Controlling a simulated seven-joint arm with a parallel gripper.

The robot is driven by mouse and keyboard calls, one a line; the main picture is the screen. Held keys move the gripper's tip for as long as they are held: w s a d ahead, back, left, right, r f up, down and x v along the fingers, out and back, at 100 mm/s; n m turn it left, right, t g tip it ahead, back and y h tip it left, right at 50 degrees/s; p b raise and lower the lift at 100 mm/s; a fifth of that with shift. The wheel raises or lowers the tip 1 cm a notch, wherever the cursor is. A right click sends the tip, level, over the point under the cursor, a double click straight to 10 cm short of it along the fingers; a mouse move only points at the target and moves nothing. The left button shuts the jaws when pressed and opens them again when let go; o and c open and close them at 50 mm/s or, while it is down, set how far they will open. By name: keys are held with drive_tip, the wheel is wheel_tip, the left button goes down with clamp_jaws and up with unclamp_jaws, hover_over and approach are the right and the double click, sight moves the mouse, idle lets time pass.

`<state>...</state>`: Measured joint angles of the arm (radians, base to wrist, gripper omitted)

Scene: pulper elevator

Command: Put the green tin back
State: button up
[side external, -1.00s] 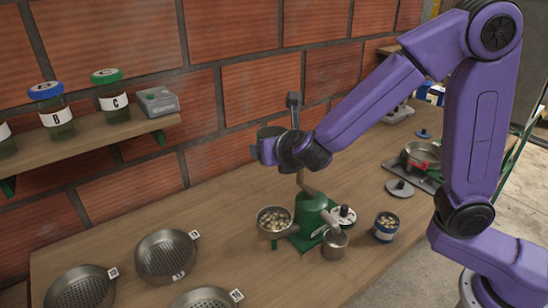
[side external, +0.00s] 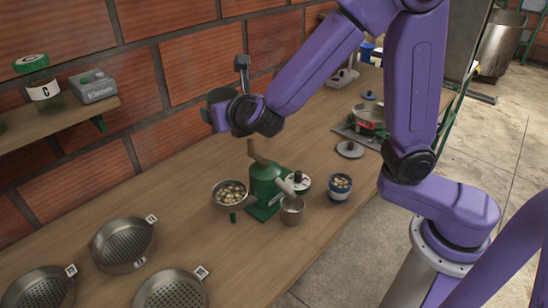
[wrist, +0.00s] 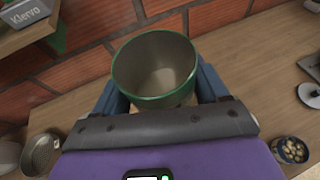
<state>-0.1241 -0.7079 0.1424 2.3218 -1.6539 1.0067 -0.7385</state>
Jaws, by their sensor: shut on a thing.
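The green tin (side external: 221,97) is held in the air, above and behind the green hand-cranked machine (side external: 265,186) in the side view. In the wrist view the tin (wrist: 155,85) has a green rim and an open top, with its pale inside showing and nothing seen in it. My gripper (wrist: 160,88) is shut on the tin, with a blue finger on each side. In the side view my gripper (side external: 222,112) partly hides the tin.
A wall shelf (side external: 60,122) carries a jar (side external: 40,92) and a grey box (side external: 93,86). Around the machine are a bowl of beans (side external: 230,193), a metal cup (side external: 292,210) and a blue tin of beans (side external: 340,187). Several sieves (side external: 123,245) lie front left. Bench between is clear.

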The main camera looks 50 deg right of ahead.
drive_tip(key=s+d+f+m+g+h, duration=0.1)
drive_tip(key=s+d+m+g+h, duration=0.15)
drive_tip(key=d, duration=0.95)
drive_tip(key=s+d+f+m+g+h, duration=0.2)
drive_tip(key=s+d+m+h, duration=0.2)
drive_tip(key=d, duration=0.8)
drive_tip(key=s+d+f+m+g+h, duration=0.35)
drive_tip(key=s+m+g, duration=0.35)
drive_tip(key=m+g, duration=0.3)
drive_tip(key=s+a+f+m+g+y, duration=0.25)
drive_tip(key=m+g+y, duration=0.35)
drive_tip(key=m+y, duration=0.4)
drive_tip(key=s+a+f+m+g+y, duration=0.2)
drive_tip(key=s+m+g+y, duration=0.25)
drive_tip(key=m+y, duration=0.55)
drive_tip(key=w+r+m+t+y, duration=0.2)
drive_tip(key=w+m+t+y, duration=0.15)
drive_tip(key=m+t, duration=0.65)
drive_tip(key=w+r+m+t+y, duration=0.25)
drive_tip(key=w+m+t, duration=0.25)
drive_tip(key=m+t, duration=0.5)
drive_tip(key=d+r+m+t+h, duration=0.3)
drive_tip(key=d+r+m+h, duration=0.1)
drive_tip(key=d+m+h, duration=0.4)
drive_tip(key=d+r+m+t+h, duration=0.2)
drive_tip(key=d+r+m+h, duration=0.2)
drive_tip(key=d+m+h, duration=0.35)
wheel_tip(320, 180, down, 23)
drive_tip(key=shift+r, duration=0.15)
